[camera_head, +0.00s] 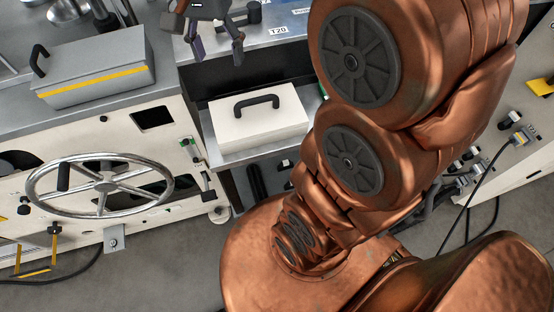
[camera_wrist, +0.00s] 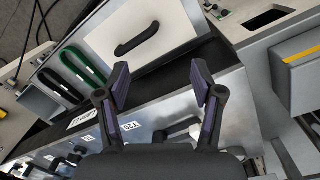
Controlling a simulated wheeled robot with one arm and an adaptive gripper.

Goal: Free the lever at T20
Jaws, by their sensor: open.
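The T20 label (camera_head: 278,31) is on the grey metal surface at the top of the head view. It also shows upside down in the wrist view (camera_wrist: 129,127), below and between my fingers. A dark lever-like part (camera_head: 253,13) stands beside the label, close to my gripper. I cannot tell its exact shape or what holds it. My gripper (camera_head: 218,50) is open and empty, left of the label in the head view. In the wrist view my gripper (camera_wrist: 162,84) has its two fingers wide apart, over the dark gap beside the labelled surface. The wrist housing hides the bottom middle.
A white lidded box (camera_head: 258,128) with a black handle sits on a lower shelf. A grey box with a yellow stripe (camera_head: 95,72) stands at left, above a large handwheel (camera_head: 100,187). Green and black loops (camera_wrist: 85,65) lie beside the white box in the wrist view.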

